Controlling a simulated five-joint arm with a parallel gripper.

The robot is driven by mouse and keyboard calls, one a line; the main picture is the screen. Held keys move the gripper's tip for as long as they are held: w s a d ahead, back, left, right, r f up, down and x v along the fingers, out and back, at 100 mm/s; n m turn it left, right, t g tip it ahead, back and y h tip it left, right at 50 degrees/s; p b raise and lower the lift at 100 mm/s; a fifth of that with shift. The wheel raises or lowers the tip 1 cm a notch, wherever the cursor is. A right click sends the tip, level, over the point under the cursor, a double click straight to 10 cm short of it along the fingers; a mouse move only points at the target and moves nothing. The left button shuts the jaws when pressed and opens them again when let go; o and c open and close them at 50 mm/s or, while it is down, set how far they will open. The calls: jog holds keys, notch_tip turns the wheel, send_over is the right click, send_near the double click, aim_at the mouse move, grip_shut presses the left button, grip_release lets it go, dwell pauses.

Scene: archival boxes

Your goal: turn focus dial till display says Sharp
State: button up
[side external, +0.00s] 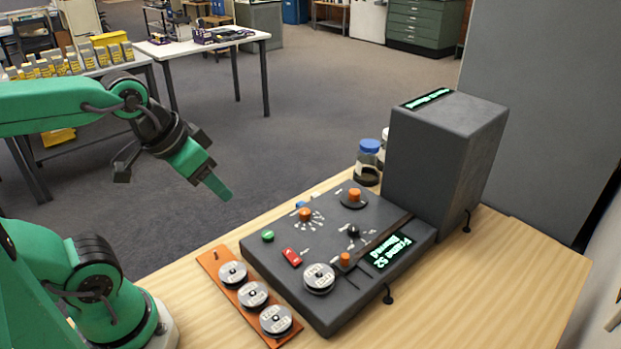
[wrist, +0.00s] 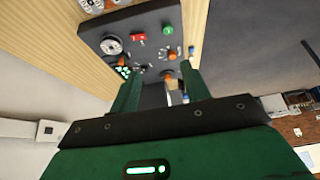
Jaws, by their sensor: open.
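The dark grey control panel (side external: 330,255) lies on the wooden table. It carries several knobs: one orange-topped knob (side external: 305,214) with tick marks around it, a larger orange-topped dial (side external: 354,195) at the back, a small black knob (side external: 352,231) and an orange knob (side external: 345,259) by a slot. I cannot read which is the focus dial. The display (side external: 390,251) glows green and seems to read "Frame 52 Blurred". My gripper (side external: 217,187) is open and empty, above and left of the panel, touching nothing. The wrist view shows its two green fingers (wrist: 160,95) apart, with the panel (wrist: 125,45) beyond.
A tall grey box (side external: 440,150) stands behind the panel's right end, with a blue-capped jar (side external: 368,160) beside it. An orange rack (side external: 290,328) with several reels lies along the panel's left edge. A green button (side external: 267,236) and red switch (side external: 291,257) sit on the panel.

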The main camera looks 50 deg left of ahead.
dwell(0.3)
jog(key=n+g, duration=0.6)
jog(key=n, duration=1.1)
send_over(305, 211)
jog(key=shift+f, duration=5.8)
jog(key=shift+m, duration=0.3)
jog(key=shift+f, duration=3.9)
jog(key=c, duration=1)
